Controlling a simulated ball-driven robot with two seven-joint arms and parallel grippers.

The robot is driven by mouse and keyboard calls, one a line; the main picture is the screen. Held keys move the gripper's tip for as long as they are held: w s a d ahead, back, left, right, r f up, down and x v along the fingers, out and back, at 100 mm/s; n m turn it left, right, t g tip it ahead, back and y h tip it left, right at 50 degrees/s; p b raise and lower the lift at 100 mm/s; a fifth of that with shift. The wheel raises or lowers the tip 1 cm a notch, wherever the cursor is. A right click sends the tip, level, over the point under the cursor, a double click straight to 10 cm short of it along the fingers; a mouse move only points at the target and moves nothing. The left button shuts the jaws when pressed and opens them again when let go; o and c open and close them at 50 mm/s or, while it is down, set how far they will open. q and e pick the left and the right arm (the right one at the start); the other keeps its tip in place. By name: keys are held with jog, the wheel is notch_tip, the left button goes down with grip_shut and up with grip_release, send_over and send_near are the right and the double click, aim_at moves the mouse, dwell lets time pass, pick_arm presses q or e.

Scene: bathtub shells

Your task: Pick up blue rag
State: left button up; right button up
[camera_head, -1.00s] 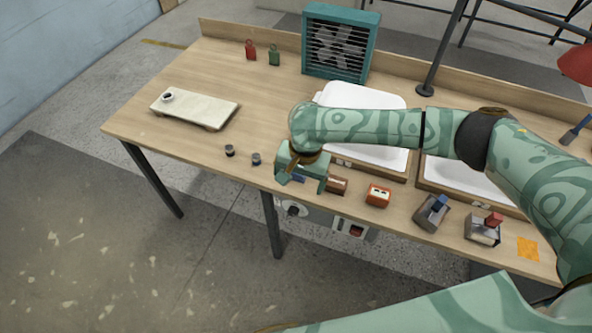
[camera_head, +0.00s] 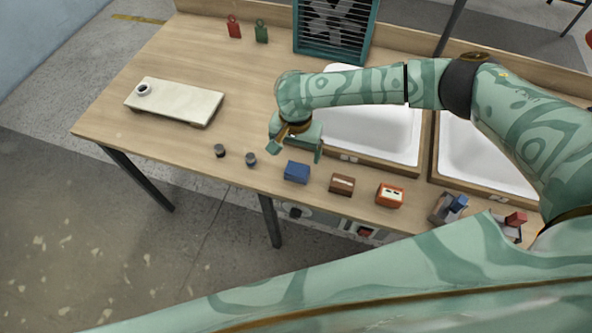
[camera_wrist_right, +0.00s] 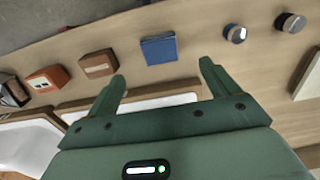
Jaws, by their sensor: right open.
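The blue rag (camera_head: 297,172) is a small blue, flat-topped block near the table's front edge. It also shows in the right wrist view (camera_wrist_right: 158,48), beyond the gap between the fingers. My right gripper (camera_head: 295,151) is open and empty, just behind the rag on the sink side. In the right wrist view its two fingertips (camera_wrist_right: 162,72) are spread wide and point toward the rag, apart from it. My left gripper is not in view.
Two small dark-topped round items (camera_head: 251,159) stand left of the rag. A brown block (camera_head: 342,184) and an orange block (camera_head: 390,195) stand to its right. White sinks (camera_head: 375,135) lie behind.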

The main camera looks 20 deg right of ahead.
jog(key=b, duration=0.2)
send_over(297, 169)
jog(key=f, duration=0.5)
jog(key=shift+a+f, duration=0.15)
jog(key=shift+a, duration=0.1)
jog(key=shift+f, duration=0.35)
jog(key=f, duration=0.1)
jog(key=f+b, duration=0.1)
jog(key=f, duration=0.1)
jog(key=f+b, duration=0.1)
jog(key=f, duration=0.1)
jog(key=shift+d, duration=0.25)
jog(key=shift+r, duration=0.2)
jog(key=c, duration=1.1)
